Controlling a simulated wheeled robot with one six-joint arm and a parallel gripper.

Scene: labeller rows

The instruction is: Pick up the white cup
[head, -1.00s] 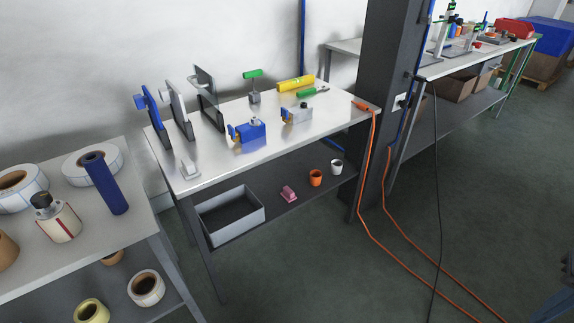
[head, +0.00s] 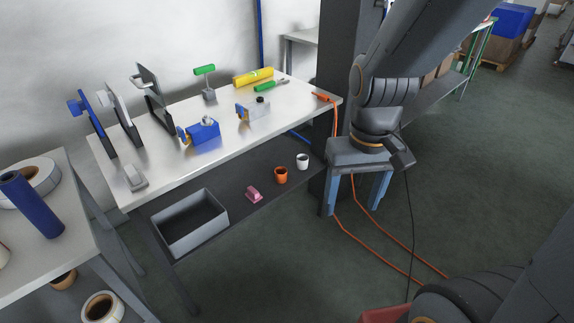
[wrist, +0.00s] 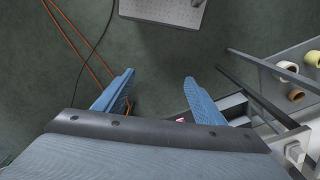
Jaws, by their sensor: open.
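The white cup (head: 302,161) stands upright on the dark lower shelf of the middle bench, near its right end, beside an orange cup (head: 281,175). My gripper (head: 355,203) is open and empty, with its blue fingers pointing down. It is to the right of the white cup in the head view, in front of the dark pillar and apart from the cup. In the wrist view my open fingers (wrist: 159,77) have only floor between their tips. I cannot make out the white cup there.
A pink object (head: 254,194) and a grey bin (head: 190,222) share the lower shelf (head: 232,180). The bench top (head: 160,150) above bears several tools. Orange cable (head: 375,240) runs over the floor. The floor right of the bench is otherwise open.

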